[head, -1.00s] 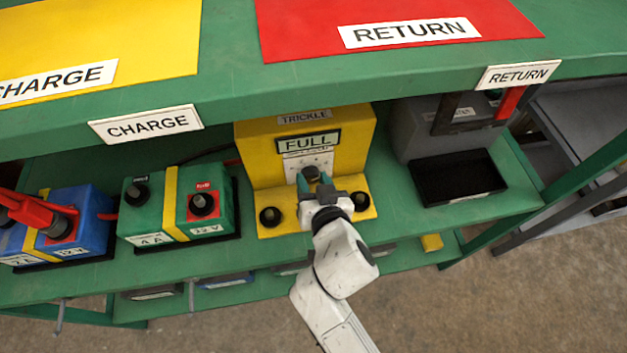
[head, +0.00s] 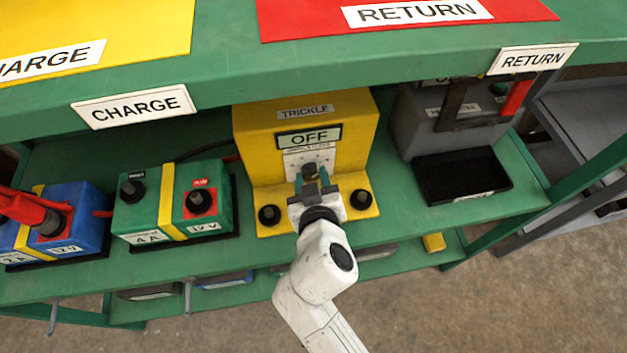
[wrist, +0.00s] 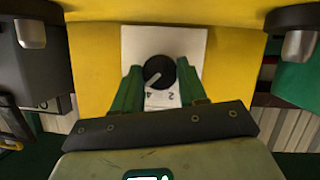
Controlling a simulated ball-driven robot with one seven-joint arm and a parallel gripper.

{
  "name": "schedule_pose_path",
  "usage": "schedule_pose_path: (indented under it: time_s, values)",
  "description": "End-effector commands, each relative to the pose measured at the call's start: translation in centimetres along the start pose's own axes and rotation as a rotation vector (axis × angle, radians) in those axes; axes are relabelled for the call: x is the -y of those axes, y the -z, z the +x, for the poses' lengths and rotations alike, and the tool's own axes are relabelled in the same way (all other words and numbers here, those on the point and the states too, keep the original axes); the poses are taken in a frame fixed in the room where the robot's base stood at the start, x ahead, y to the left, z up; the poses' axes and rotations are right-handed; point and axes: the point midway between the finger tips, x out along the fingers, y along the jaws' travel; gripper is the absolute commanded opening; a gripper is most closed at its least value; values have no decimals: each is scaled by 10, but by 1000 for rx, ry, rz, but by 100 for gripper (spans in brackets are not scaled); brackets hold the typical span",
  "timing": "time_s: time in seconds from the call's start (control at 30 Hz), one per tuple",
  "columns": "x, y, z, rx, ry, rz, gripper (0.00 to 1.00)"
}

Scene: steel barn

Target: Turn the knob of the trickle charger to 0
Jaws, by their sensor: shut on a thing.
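The trickle charger (head: 355,125) is a yellow box on the green shelf, labelled TRICKLE, and its display (head: 309,137) reads OFF. Its black knob (wrist: 159,73) sits on a white dial plate (wrist: 186,44) on the front face. A pale pointer line on the knob points to the lower left in the wrist view. The figures 2 and 4 show below the knob; the other marks are hidden or too small to read. My gripper (head: 311,180) is in front of the dial, its green fingers shut on the knob from both sides.
Black round posts (head: 269,215) flank the charger's base. A green battery (head: 150,205) and a blue battery (head: 85,225) with a red clamp stand to the left. A grey unit (head: 415,125) and black tray (head: 463,198) stand to the right. The upper shelf edge overhangs.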

Motion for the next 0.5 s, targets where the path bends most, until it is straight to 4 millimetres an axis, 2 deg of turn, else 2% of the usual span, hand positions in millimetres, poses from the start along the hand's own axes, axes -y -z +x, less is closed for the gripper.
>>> schedule_pose_path:
  time_s: [0.5]
  values:
    - [5,-3,2,-1,-188,-454,11]
